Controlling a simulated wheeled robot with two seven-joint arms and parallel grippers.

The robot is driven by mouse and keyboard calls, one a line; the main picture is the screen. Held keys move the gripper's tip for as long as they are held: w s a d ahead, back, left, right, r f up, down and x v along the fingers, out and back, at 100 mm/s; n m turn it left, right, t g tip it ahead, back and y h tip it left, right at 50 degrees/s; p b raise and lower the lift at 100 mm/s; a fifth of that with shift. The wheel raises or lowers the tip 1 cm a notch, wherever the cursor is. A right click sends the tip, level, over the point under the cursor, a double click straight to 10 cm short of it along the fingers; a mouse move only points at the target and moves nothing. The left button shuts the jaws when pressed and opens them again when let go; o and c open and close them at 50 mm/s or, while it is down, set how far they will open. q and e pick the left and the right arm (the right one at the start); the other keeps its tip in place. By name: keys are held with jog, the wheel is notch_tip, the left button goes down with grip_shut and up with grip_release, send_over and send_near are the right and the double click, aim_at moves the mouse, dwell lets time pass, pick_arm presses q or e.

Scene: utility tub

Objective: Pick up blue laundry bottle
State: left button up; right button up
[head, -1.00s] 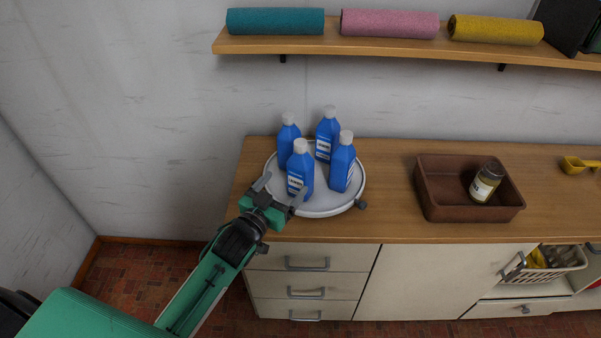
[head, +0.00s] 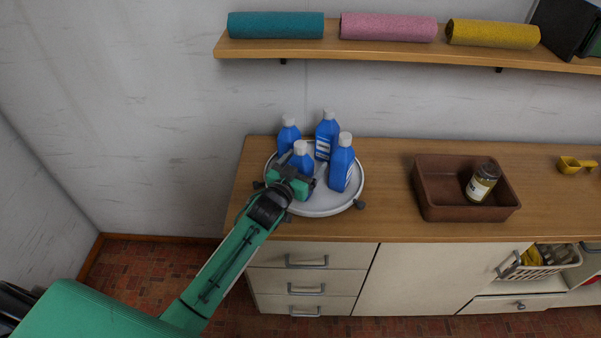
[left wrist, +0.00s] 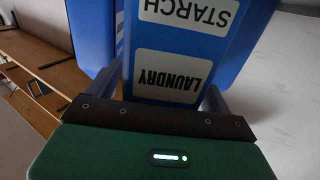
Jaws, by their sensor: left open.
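Several blue bottles with white caps stand upright on a round white tray (head: 322,208) on the counter. The front-left blue laundry bottle (head: 301,157) is partly hidden behind my left gripper (head: 302,173). In the left wrist view this laundry bottle (left wrist: 190,50) shows labels reading "LAUNDRY" and "STARCH", upside down in the picture. My left gripper (left wrist: 165,92) is open, with a finger on each side of it. Other blue bottles stand at the back left (head: 288,135), back (head: 327,135) and right (head: 342,165). My right gripper is not in view.
A brown bin (head: 440,205) holding a jar (head: 482,184) stands to the right on the wooden counter (head: 390,190). A yellow scoop (head: 570,165) lies further right. A shelf (head: 400,50) with rolled towels hangs above. The counter between tray and bin is clear.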

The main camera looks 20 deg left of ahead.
pick_arm(q)
jog(key=c, duration=1.3)
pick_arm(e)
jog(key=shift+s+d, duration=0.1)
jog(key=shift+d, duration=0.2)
pick_arm(q)
jog(key=shift+r, duration=0.1)
